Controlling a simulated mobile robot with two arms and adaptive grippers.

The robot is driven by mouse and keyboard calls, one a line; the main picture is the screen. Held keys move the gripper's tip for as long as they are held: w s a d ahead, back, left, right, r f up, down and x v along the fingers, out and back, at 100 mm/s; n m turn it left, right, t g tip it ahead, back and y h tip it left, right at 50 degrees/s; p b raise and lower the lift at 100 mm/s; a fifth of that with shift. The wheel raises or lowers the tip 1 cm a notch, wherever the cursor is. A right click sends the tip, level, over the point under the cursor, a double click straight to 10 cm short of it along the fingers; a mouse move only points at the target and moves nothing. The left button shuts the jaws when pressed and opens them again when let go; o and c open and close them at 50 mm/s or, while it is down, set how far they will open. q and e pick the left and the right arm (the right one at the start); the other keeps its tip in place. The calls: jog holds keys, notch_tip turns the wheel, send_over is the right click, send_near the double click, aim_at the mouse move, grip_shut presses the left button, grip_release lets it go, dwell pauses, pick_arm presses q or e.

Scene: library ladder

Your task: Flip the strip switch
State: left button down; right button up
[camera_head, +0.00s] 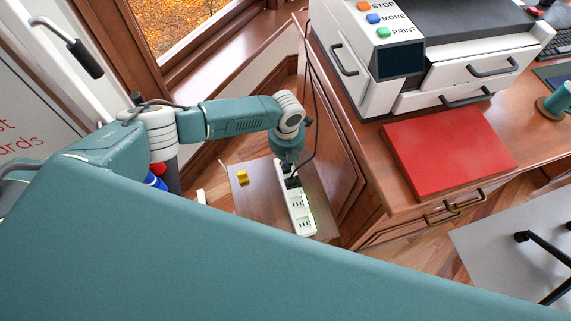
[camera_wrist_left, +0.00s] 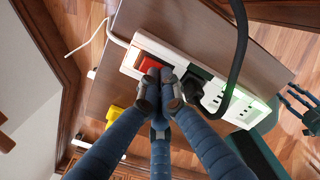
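The white power strip (camera_head: 297,207) lies on a small brown board low beside the wooden cabinet. In the left wrist view the strip (camera_wrist_left: 215,94) has a red switch (camera_wrist_left: 151,64) at its upper left end, and a black plug (camera_wrist_left: 197,82) sits in a socket beside it. My left gripper (camera_wrist_left: 162,80) is shut, its fingertips bunched at the lower edge of the switch; I cannot tell whether they touch it. In the head view my left gripper (camera_head: 287,164) hides the switch end. Dark prongs at the right edge of the wrist view, perhaps my right gripper (camera_wrist_left: 301,108), are unclear.
A black cord (camera_wrist_left: 240,45) arches up from the plug, close to my left fingers. A small yellow object (camera_head: 242,177) lies on the brown board (camera_head: 258,208). A printer (camera_head: 440,60) and a red book (camera_head: 448,151) sit on the cabinet at the right.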

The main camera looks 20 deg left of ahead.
pick_arm(q)
jog(key=shift+f, duration=0.4)
pick_arm(e)
jog(key=shift+f, duration=0.3)
pick_arm(q)
jog(key=shift+r, duration=0.2)
pick_arm(e)
jog(key=shift+a+r, duration=0.1)
jog(key=shift+r, duration=0.05)
pick_arm(q)
jog(key=shift+r+p, duration=0.5)
jog(key=shift+r, duration=0.05)
jog(key=shift+r+p, duration=0.65)
jog(key=shift+r, duration=0.5)
notch_tip(320, 180, up, 2)
jog(key=shift+p, duration=1.15)
jog(key=shift+r+p, duration=0.65)
jog(key=shift+r, duration=0.15)
pick_arm(e)
notch_tip(320, 180, up, 6)
jog(key=shift+w+f, duration=0.15)
pick_arm(q)
jog(key=shift+f, duration=0.1)
